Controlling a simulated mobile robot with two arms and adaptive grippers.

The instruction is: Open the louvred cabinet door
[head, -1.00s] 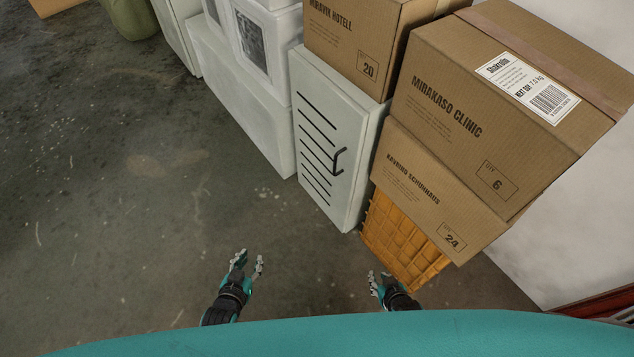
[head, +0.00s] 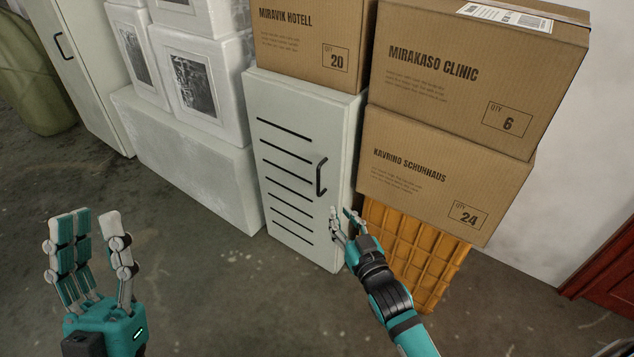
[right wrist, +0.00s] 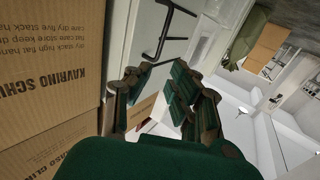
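The louvred cabinet door (head: 285,200) is white with several dark horizontal slots, and it is closed. Its dark bar handle (head: 320,176) is on the door's right side; the handle also shows in the right wrist view (right wrist: 170,32). My right gripper (head: 346,215) is just below and right of the handle, in front of the cabinet's right edge. Its fingers are apart with nothing between them, and they also show in the right wrist view (right wrist: 160,90). They appear apart from the handle. My left gripper (head: 88,232) is raised at the lower left, open and empty, away from the cabinet.
A carton (head: 310,62) sits on the cabinet. To its right, cartons (head: 440,165) are stacked on an orange crate (head: 425,265). White blocks (head: 190,150) stand left of the cabinet, with another white cabinet (head: 85,80) further left. The floor in front is clear.

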